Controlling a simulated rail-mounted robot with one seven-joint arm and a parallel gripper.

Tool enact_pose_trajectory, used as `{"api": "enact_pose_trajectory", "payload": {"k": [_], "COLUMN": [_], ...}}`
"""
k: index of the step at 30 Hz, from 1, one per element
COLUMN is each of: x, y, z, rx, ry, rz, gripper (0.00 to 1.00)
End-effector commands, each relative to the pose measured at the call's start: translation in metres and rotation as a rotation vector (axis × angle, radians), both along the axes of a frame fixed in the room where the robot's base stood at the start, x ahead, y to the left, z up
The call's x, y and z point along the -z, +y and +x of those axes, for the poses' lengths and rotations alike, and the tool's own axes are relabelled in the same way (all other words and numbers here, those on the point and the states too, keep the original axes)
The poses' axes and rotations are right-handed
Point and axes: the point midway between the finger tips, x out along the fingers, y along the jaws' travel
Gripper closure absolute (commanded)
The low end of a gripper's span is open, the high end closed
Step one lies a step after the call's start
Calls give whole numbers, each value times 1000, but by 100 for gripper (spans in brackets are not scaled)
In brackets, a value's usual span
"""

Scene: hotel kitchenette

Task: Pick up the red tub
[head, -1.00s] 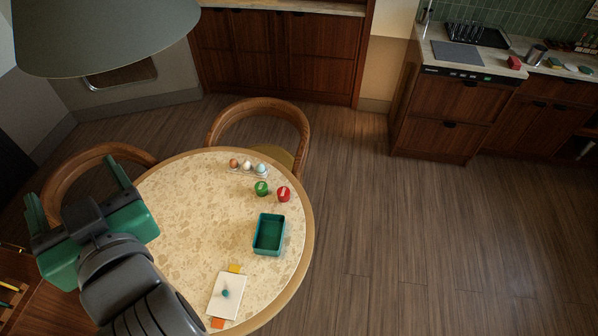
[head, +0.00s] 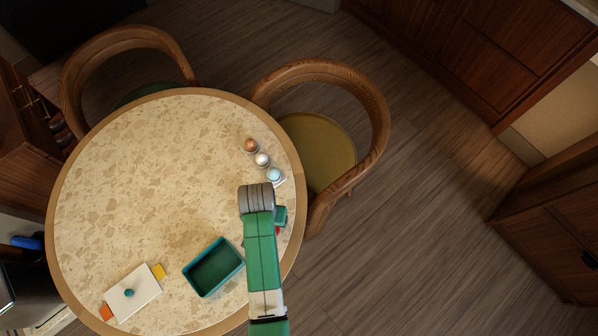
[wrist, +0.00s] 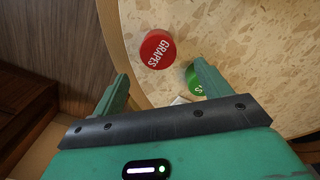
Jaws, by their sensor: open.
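The red tub (wrist: 157,49) shows a round red lid with the word GRAPES in the wrist view, on the table near its rim. In the head view only a sliver of red (head: 277,231) shows beside my arm, which hides the rest. My gripper (wrist: 161,76) is open and empty. In the wrist view the red tub appears just beyond the fingertips, between their lines; I cannot tell the height gap. A green tub (wrist: 193,84) is partly hidden behind the right finger.
An open teal box (head: 214,267) stands left of my arm. Brown, white and blue eggs (head: 262,160) sit in a holder near the table's edge. A white board with a teal knob (head: 134,293) lies lower left. Chairs (head: 381,112) flank the round table (head: 130,180).

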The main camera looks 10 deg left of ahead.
Motion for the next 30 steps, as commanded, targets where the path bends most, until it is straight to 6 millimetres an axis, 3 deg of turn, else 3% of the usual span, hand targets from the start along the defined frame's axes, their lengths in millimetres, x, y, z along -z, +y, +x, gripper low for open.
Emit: {"api": "enact_pose_trajectory", "payload": {"k": [13, 21, 29, 30], "x": [30, 74, 77, 77], "y": [-2, -8, -9, -9], "z": [0, 2, 1, 1], "rx": [1, 1, 1, 1], "ry": [0, -2, -2, -2], "rz": [0, 1, 1, 1], "gripper": [24, 24, 24, 28]}}
